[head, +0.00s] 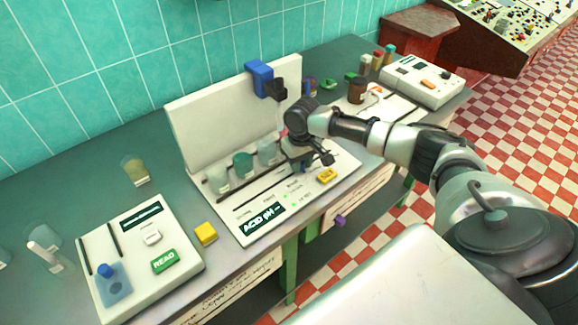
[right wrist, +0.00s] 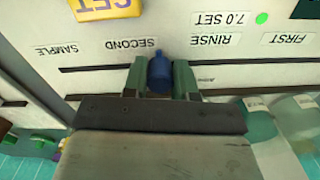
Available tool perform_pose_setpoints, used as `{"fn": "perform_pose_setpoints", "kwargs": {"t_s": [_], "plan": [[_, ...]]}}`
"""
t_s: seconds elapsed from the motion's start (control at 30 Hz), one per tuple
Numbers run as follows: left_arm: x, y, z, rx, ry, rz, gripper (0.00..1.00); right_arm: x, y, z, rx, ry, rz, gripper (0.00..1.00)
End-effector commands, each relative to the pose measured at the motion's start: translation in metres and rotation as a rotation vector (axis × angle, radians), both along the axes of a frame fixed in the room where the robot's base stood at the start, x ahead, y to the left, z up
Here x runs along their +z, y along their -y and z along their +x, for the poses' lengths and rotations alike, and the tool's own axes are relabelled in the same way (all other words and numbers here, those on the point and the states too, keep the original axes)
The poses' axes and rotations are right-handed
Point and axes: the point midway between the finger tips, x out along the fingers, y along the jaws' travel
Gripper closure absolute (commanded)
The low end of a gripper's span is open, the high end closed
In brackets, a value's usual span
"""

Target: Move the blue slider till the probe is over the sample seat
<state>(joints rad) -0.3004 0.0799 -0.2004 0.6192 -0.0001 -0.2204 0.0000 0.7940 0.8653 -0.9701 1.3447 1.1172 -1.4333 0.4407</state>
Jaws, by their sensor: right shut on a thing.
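The white pH station (head: 259,222) has an upright back panel. A blue carriage (head: 258,78) sits at the panel's top edge with a dark probe (head: 277,90) on its right side. In the right wrist view a blue slider knob (right wrist: 159,72) stands between the fingers of my right gripper (right wrist: 160,80), which is shut on it. The knob is between the printed words SECOND (right wrist: 130,44) and RINSE, nearer SECOND; SAMPLE (right wrist: 57,50) is further left there. My right gripper (head: 318,157) covers the station's right part in the head view, hiding the sample seat. My left gripper is out of view.
Beakers, including a green one (head: 243,165), stand in a row left of my gripper. A READ device (head: 137,254) and a yellow block (head: 205,233) are at the left. A brown jar (head: 357,90) and another white device (head: 421,80) stand at the right.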

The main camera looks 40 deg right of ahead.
Motion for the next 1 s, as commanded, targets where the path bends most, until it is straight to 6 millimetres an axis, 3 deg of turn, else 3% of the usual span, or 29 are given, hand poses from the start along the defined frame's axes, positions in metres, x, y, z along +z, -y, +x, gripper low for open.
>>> {"fn": "perform_pose_setpoints", "kwargs": {"t_s": [0.2, 0.4, 0.6, 0.97, 1.0], "plan": [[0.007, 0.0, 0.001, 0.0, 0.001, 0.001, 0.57, 0.001, 0.056, 0.004, -0.009, -0.001, -0.001, 1.0], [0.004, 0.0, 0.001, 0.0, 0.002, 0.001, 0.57, 0.0, 0.092, 0.007, -0.006, 0.001, 0.0, 1.0], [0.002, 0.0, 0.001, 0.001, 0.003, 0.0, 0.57, 0.0, 0.108, 0.009, -0.002, 0.002, 0.0, 1.0], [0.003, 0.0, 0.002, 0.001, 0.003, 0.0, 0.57, 0.002, 0.112, 0.009, -0.003, 0.004, -0.004, 1.0], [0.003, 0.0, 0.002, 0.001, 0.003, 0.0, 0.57, 0.002, 0.112, 0.009, -0.003, 0.004, -0.004, 0.68]]}}
